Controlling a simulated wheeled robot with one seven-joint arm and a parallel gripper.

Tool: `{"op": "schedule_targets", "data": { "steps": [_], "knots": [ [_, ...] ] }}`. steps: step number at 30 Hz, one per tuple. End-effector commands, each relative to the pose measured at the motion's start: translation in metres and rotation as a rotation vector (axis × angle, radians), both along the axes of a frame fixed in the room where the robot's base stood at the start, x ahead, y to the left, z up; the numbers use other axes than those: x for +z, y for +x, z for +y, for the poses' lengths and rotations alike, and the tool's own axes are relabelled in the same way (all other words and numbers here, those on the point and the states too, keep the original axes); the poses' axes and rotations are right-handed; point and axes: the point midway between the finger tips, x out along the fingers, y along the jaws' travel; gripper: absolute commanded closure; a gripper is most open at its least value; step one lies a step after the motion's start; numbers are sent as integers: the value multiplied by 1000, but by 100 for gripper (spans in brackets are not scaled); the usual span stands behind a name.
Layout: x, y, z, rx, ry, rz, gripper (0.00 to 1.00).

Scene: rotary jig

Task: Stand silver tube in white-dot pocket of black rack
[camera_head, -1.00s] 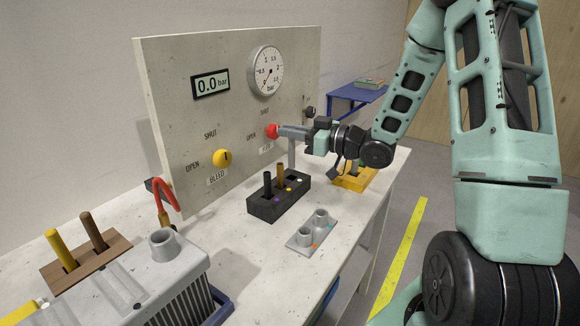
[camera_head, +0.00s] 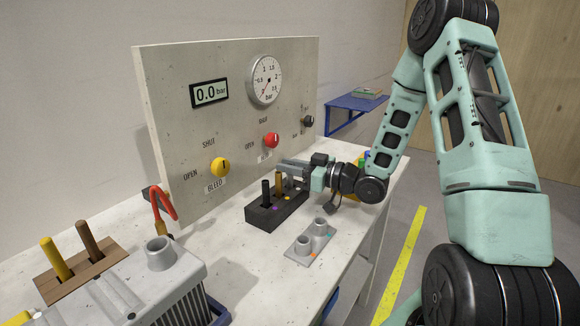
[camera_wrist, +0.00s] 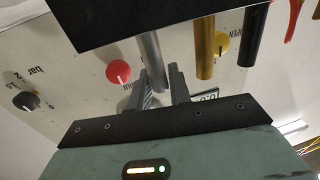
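The black rack (camera_head: 263,216) stands on the bench below the panel, with a black tube (camera_head: 266,191) and a brass-coloured tube (camera_head: 279,182) upright in it. My gripper (camera_head: 287,166) is low over the rack's right end. In the wrist view my gripper (camera_wrist: 162,82) is shut on the silver tube (camera_wrist: 152,54), with a finger on each side. The tube's far end goes behind the edge of the rack (camera_wrist: 125,18), so its depth in the pocket is hidden. I cannot make out the white dot clearly.
A grey plate with two round sockets (camera_head: 303,250) lies in front of the rack. The panel with yellow (camera_head: 220,167) and red (camera_head: 271,140) knobs stands behind. A wooden block (camera_head: 82,276) with two rods and a grey ribbed housing (camera_head: 160,292) are at left.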

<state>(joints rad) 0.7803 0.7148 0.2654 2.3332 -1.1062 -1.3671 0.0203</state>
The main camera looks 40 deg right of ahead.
Motion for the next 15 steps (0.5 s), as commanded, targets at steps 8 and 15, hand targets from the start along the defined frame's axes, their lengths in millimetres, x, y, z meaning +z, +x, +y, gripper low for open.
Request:
{"op": "schedule_targets", "data": {
  "steps": [8, 15],
  "knots": [
    [0, 0, 0, 0, 0, 0, 63],
    [3, -9, -6, -4, -1, 2, 63]
  ]
}}
